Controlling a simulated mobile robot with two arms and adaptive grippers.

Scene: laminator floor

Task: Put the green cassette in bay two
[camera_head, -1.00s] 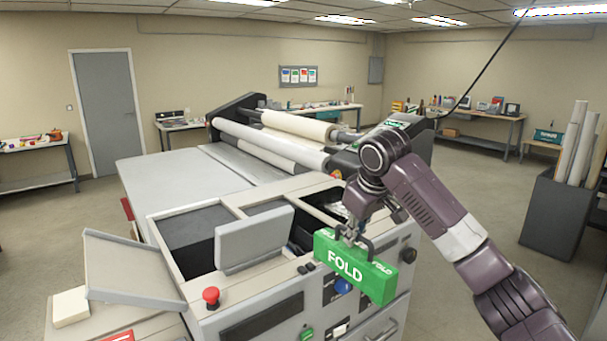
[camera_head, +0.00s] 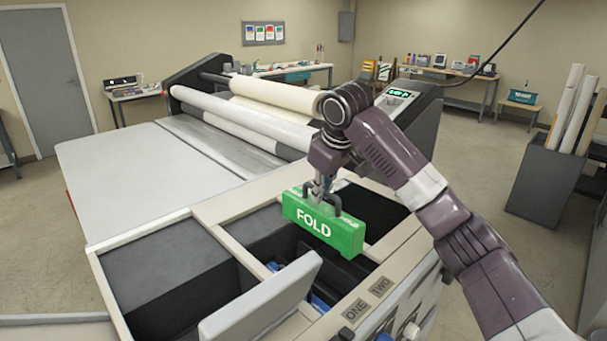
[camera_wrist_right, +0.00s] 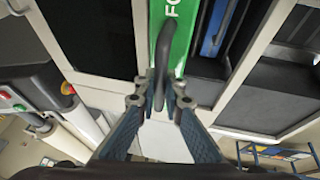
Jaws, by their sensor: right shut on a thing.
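The green cassette (camera_head: 318,226), marked FOLD, hangs level from its black handle above the open bays of the machine. It also shows in the wrist view (camera_wrist_right: 174,28). My right gripper (camera_head: 322,190) is shut on the handle; its fingers (camera_wrist_right: 161,100) also close around it in the wrist view. Labels ONE (camera_head: 355,310) and TWO (camera_head: 381,287) sit on the front rim. Bay two (camera_head: 378,205) is the dark opening at the right, partly hidden by the cassette and my arm. Bay one, left of it, holds something blue (camera_head: 318,301). My left gripper is not in view.
A grey lid (camera_head: 262,303) stands raised at the front of bay one. A larger dark compartment (camera_head: 165,270) lies to the left. White rollers (camera_head: 245,120) lie behind the bays. A dark bin with rolls (camera_head: 548,178) stands at the right.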

